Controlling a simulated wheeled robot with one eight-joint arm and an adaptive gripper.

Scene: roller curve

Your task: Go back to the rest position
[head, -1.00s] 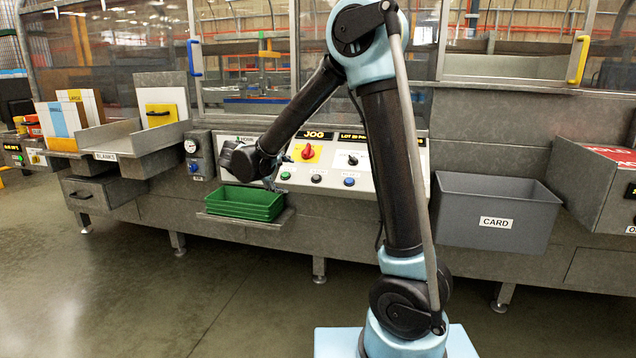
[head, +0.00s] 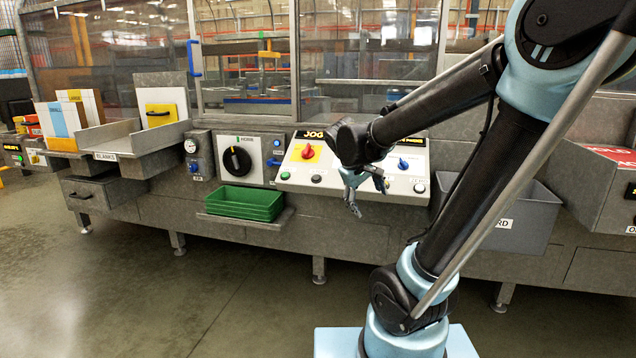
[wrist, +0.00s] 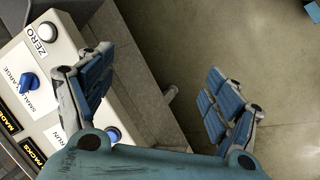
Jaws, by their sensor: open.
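My gripper (head: 362,186) hangs in front of the right half of the sloped control panel (head: 330,186) in the head view. In the wrist view my gripper (wrist: 165,105) shows its two blue-padded fingers spread wide apart, with nothing between them but the floor and the panel's front edge. The left finger overlaps the panel in that view, and I cannot tell whether it touches. A blue knob (wrist: 31,84) and a blue button (wrist: 113,135) show beside it.
A green tray (head: 243,203) sits on a low shelf left of the gripper. A grey card bin (head: 530,213), partly hidden by my arm, hangs at the right. A red knob (head: 308,152) and a black dial (head: 237,161) face me. The floor (head: 250,300) in front is clear.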

